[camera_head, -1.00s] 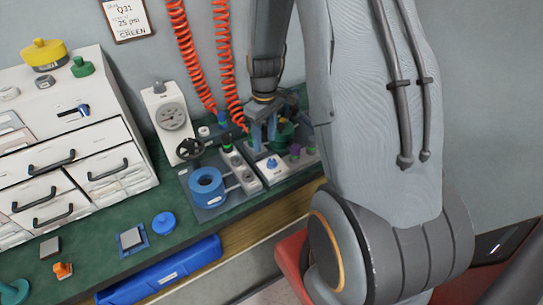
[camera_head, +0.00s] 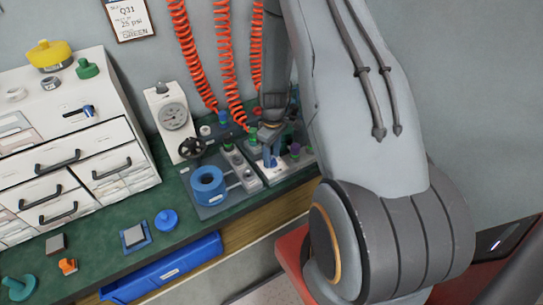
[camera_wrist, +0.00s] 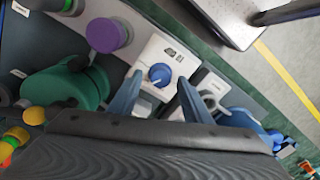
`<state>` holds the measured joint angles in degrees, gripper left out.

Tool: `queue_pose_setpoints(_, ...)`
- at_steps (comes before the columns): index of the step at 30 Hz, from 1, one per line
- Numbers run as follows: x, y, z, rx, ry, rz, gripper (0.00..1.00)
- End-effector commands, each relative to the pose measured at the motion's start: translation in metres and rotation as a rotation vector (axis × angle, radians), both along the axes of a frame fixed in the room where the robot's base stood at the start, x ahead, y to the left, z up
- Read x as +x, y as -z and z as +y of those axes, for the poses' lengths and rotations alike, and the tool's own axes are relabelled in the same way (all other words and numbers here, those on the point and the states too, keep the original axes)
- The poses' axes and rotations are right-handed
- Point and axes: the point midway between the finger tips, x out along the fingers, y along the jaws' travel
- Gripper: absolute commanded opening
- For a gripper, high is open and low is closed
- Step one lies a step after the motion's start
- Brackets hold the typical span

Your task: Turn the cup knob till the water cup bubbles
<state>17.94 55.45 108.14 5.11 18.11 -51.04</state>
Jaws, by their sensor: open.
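A blue round knob (camera_wrist: 159,75) sits on a white box (camera_wrist: 150,53) with small dark icons on its top. The wrist view shows my gripper (camera_wrist: 161,83) open, its blue fingers on either side of the knob. I cannot tell how far the fingertips are above the knob, or whether they touch it. In the head view my gripper (camera_head: 270,158) points down at the white box and largely hides the knob. I cannot make out a water cup or bubbles in either view.
A purple knob (camera_wrist: 105,35) and a large green round part (camera_wrist: 62,95) stand left of the box in the wrist view. A blue ring (camera_head: 208,184) and a black handwheel (camera_head: 191,148) are to the left. Red coiled hoses (camera_head: 228,70) hang behind.

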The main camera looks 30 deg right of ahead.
Motion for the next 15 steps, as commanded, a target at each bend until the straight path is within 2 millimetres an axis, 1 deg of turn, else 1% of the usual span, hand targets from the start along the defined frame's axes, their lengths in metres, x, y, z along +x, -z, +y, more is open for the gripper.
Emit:
queue_pose_setpoints(3,-0.0005,0.0042,0.0004,0.000,0.000,0.000,0.45)
queue_pose_setpoints(10,-0.0004,0.0048,0.0003,0.000,0.001,0.000,0.45)
queue_pose_setpoints(11,-0.0004,0.0047,0.0003,0.000,0.001,0.000,0.43)
queue_pose_setpoints(15,-0.0004,0.0047,0.0003,0.000,0.001,0.000,0.19)
